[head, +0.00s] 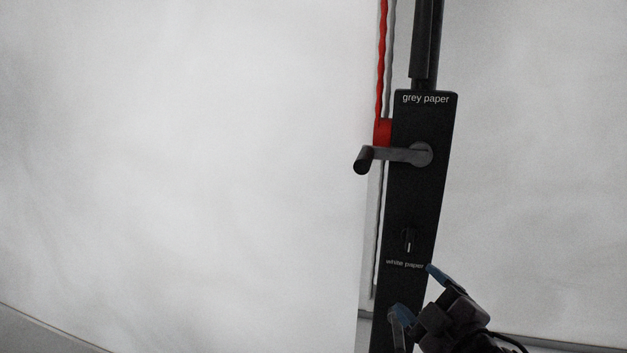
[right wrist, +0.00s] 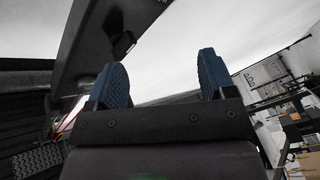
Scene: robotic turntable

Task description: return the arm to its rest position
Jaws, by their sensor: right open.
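My right gripper (head: 415,290) is at the lower right of the head view, in front of the lower part of a black post. Its blue fingertips are apart and nothing is between them. In the right wrist view the two blue fingers (right wrist: 163,80) stand apart, with pale backdrop behind the gap. My left gripper is not in view.
The tall black post (head: 418,195) carries the labels "grey paper" and "white paper", a crank handle (head: 395,155) and a small knob (head: 409,241). A red cord (head: 382,60) hangs beside it. White paper (head: 180,170) fills the left. Shelves (right wrist: 280,95) show at right in the wrist view.

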